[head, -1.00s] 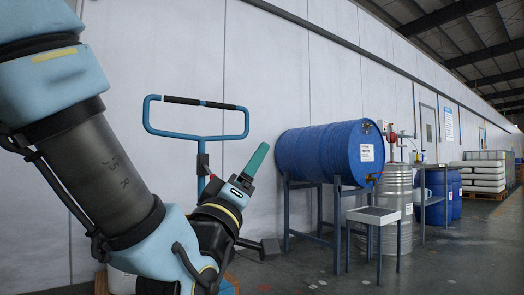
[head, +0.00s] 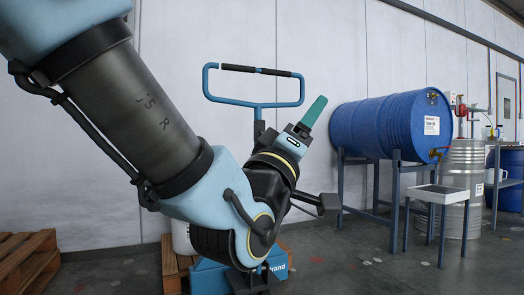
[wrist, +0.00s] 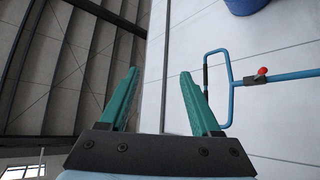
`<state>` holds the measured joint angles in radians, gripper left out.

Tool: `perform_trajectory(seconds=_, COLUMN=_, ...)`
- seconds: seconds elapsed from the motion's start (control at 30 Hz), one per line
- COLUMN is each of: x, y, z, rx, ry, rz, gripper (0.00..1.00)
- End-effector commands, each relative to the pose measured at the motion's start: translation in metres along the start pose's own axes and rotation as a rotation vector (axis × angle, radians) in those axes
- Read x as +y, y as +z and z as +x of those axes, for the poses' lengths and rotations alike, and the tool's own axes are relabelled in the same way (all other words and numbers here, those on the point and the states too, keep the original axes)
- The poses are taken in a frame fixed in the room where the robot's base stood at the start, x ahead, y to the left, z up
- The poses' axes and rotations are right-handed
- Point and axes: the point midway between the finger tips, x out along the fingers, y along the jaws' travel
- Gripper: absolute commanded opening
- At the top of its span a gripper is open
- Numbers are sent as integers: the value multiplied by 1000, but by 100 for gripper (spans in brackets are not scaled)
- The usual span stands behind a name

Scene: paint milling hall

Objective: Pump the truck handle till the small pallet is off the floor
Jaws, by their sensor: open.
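The truck handle is a blue loop (head: 254,104) with a black grip along its top bar, standing upright near the wall in the head view. In the wrist view the handle (wrist: 231,98) shows at the right with a red knob on its stem. My gripper (head: 316,108) points up, to the right of the handle's stem and apart from it. In the wrist view its two green fingers (wrist: 160,85) are spread with nothing between them. The truck's blue body (head: 270,265) shows low behind my arm. A wooden pallet (head: 172,265) is partly hidden by my arm.
A blue drum (head: 390,126) lies on a metal stand to the right. A small table (head: 438,192) and a grey steel drum (head: 463,185) stand beside it. Stacked wooden pallets (head: 25,262) are at the lower left. The floor (head: 345,260) in the right foreground is open.

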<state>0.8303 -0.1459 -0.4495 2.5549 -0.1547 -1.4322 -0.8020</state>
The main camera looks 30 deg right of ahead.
Motion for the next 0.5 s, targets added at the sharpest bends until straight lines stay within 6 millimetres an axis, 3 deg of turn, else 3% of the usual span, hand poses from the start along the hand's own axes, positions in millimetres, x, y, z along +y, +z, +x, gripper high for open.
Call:
perform_trajectory(seconds=0.17, x=-1, y=0, z=0, rx=-1, ry=-3, rz=2, gripper=64)
perform_trajectory(seconds=0.27, x=-16, y=-2, z=2, rx=-15, ry=-48, rz=31, gripper=64)
perform_trajectory(seconds=0.37, x=-58, y=-9, z=2, rx=-58, ry=-172, rz=108, gripper=64)
perform_trajectory(seconds=0.5, x=-148, y=-30, z=-17, rx=-170, ry=-453, rz=253, gripper=64)
